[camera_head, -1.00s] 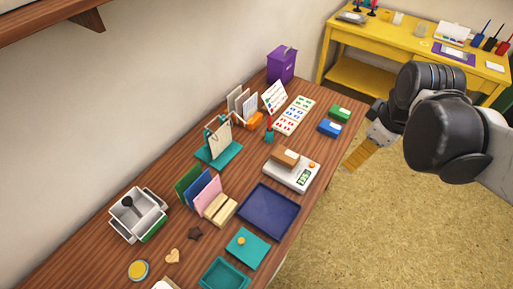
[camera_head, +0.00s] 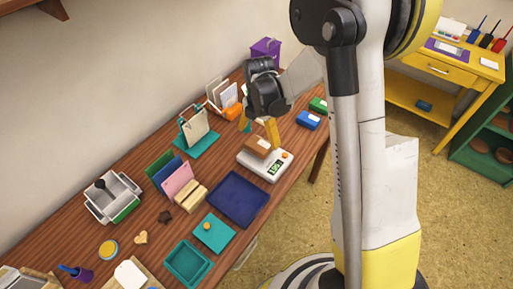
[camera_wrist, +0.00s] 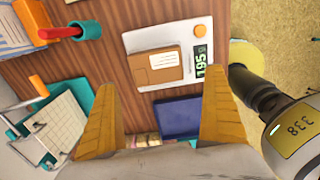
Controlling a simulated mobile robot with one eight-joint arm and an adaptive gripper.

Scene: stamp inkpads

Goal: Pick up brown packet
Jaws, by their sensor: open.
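The brown packet (camera_head: 259,146) lies on the white scale (camera_head: 265,164) on the wooden table. In the wrist view the packet (camera_wrist: 154,69) is flat with a white label, and the scale's display beside it reads about 195. My gripper (camera_head: 271,132) is above the scale, pointing down, with its yellow fingertips close to the packet in the head view. In the wrist view the two yellow fingers (camera_wrist: 163,120) are wide apart with nothing between them. The packet shows beyond them, and I cannot tell the exact height gap.
A dark blue tray (camera_head: 238,198) lies in front of the scale. A teal stand (camera_head: 196,139) and a teal pot with a red item (camera_wrist: 82,30) stand nearby. A blue inkpad (camera_head: 308,121) and a green one (camera_head: 318,104) lie beyond the scale.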

